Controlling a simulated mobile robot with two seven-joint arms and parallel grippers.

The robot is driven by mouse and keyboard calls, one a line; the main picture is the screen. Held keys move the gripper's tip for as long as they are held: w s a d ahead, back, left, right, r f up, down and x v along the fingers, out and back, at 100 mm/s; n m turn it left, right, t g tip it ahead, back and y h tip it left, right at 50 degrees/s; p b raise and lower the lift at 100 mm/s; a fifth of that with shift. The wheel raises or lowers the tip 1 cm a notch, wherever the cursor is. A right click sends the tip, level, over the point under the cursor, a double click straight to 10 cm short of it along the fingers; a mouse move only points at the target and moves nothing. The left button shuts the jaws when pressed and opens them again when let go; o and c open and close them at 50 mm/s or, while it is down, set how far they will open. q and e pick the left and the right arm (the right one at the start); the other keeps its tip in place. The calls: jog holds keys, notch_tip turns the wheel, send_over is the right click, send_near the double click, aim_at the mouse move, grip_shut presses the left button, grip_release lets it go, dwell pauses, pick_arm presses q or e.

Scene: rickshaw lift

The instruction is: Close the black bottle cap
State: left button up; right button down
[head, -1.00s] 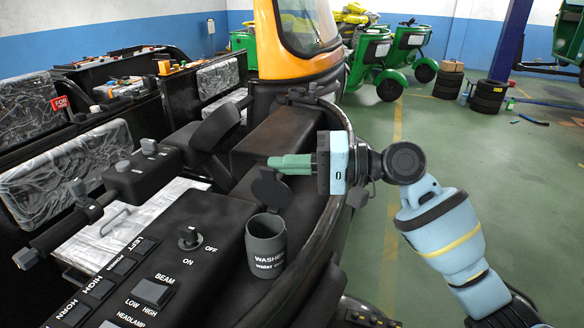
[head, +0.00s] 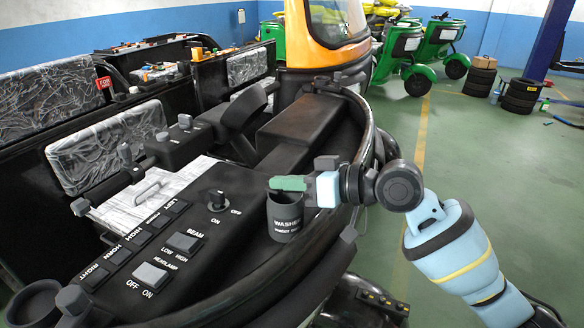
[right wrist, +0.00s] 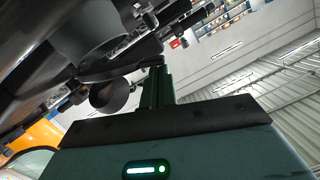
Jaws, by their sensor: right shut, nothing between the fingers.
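The black bottle (head: 285,222), a short dark cylinder with white "WASHER" lettering, stands upright at the right edge of the black dashboard in the head view. My right gripper (head: 287,184) has its green fingers closed together, pointing left across the bottle's mouth at rim height. No gap shows between the fingers, and they also show in the right wrist view (right wrist: 156,88). The cap no longer shows as an upright disc behind the bottle. The fingers cover that spot, and I cannot tell how far the cap is tilted. My left gripper is out of view.
The black dashboard (head: 165,262) holds a knob (head: 217,200) and several labelled buttons left of the bottle. The vehicle's curved black rim (head: 368,130) runs close behind my right gripper. Open green floor (head: 480,170) lies to the right.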

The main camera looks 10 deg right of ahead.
jog(key=shift+s+a+f+n+t+h, duration=0.15)
jog(key=shift+s+f+n, duration=0.1)
jog(key=shift+f+n, duration=0.25)
jog(key=shift+s+a+f+n+t+h, duration=0.15)
jog(key=shift+s+f+n, duration=0.1)
jog(key=shift+f+n, duration=0.2)
jog(key=shift+s+a+f+n, duration=0.1)
jog(key=shift+s+f+n, duration=0.1)
jog(key=shift+f+n, duration=0.55)
jog(key=shift+f, duration=0.1)
jog(key=shift+t, duration=0.4)
jog(key=d+r, duration=0.1)
jog(key=s+d+r+p, duration=0.1)
jog(key=r, duration=0.1)
jog(key=r+p, duration=0.1)
jog(key=shift+s+d+r, duration=0.2)
jog(key=shift+d+r, duration=0.05)
jog(key=shift+d, duration=0.15)
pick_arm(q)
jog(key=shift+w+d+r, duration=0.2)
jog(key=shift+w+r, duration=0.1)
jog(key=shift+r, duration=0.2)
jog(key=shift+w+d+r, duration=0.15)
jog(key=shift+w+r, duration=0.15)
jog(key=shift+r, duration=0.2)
pick_arm(e)
jog(key=v, duration=0.7)
jog(key=shift+a+r, duration=0.2)
jog(key=shift+r, duration=0.05)
jog(key=shift+s+f, duration=0.15)
